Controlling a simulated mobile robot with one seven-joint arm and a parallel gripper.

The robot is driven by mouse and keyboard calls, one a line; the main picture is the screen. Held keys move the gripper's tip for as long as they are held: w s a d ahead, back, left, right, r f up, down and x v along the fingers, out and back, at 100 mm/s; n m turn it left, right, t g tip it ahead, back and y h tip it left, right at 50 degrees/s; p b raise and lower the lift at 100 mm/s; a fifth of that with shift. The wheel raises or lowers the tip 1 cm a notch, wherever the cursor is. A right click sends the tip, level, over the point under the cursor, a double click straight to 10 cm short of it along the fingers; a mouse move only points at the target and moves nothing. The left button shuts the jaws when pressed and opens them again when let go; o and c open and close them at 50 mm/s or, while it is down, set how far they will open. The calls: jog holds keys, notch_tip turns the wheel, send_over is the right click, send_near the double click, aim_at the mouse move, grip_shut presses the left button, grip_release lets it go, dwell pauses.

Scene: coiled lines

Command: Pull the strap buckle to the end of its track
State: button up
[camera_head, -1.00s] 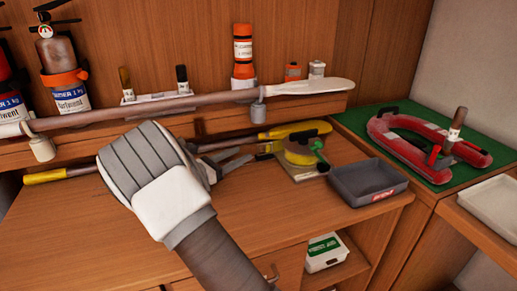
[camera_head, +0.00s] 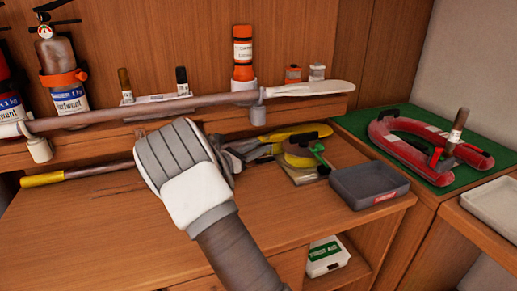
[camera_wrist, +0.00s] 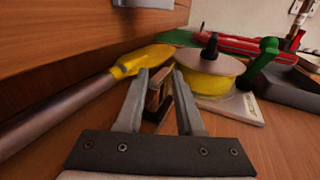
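A small brown and dark block (camera_wrist: 155,92), which looks like the strap buckle, shows between my fingers in the wrist view. It lies beside a yellow disc (camera_wrist: 212,74) with a black knob and a green handle; the disc also shows in the head view (camera_head: 298,153). My gripper (camera_wrist: 161,72) is open, with a finger on either side of the block. I cannot tell whether the fingers touch it. In the head view my gripper (camera_head: 251,150) is low over the desk, just left of the disc. The track and most of the buckle are hidden there.
A yellow-ended paddle or pole (camera_wrist: 142,60) lies close on the left. A grey tray (camera_head: 369,182) stands right of the disc. A red U-shaped piece (camera_head: 397,139) lies on a green mat (camera_head: 362,117). A shelf with a long paddle (camera_head: 190,101) runs behind.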

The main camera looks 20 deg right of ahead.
grip_shut()
jog(key=shift+f, duration=0.1)
jog(key=shift+s+d+f, duration=0.1)
jog(key=shift+s, duration=0.05)
dwell(0.8)
